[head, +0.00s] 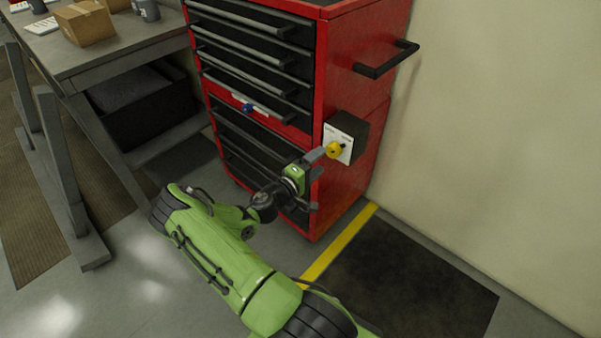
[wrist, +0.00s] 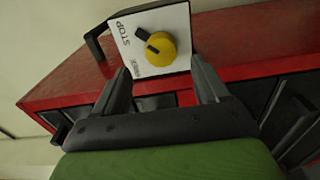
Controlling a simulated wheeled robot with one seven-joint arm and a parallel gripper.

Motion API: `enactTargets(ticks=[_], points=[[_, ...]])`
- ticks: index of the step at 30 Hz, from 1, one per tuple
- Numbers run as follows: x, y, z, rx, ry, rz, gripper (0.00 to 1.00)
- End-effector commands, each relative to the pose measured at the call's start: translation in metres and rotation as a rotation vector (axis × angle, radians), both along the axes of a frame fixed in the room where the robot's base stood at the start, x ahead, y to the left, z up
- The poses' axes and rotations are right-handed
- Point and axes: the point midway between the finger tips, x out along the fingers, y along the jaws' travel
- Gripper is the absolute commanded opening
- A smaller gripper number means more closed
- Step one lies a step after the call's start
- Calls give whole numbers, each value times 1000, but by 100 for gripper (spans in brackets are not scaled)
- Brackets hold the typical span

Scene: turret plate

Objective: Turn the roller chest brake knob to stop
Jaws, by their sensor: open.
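The brake knob (head: 334,150) is yellow with a black pointer and sits on a white plate (head: 346,128) on the side of the red roller chest (head: 355,195). In the wrist view the knob (wrist: 160,48) shows whole, with STOP printed to its left on the plate (wrist: 180,20) and a second, unreadable label below. A black bar points from the knob toward the upper left in that view. My gripper (wrist: 160,78) is open, its two fingers apart on either side below the knob. In the head view my gripper (head: 316,158) is close in front of the knob; contact cannot be told.
A black side handle (head: 385,62) sticks out from the chest above the plate. Drawer handles line the chest front, with a blue item (head: 248,107) on one. A dark floor mat (head: 410,285) lies at the right.

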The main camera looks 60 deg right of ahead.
Motion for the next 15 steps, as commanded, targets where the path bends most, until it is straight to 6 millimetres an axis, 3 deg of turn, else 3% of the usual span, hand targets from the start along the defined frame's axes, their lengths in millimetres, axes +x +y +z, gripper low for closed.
enactTargets(ticks=[3, 9, 15], points=[[7, 36, 3, 1, 3, 6, 74], [14, 84, 3, -1, 0, 5, 74], [17, 103, 2, -2, -1, 2, 74]])
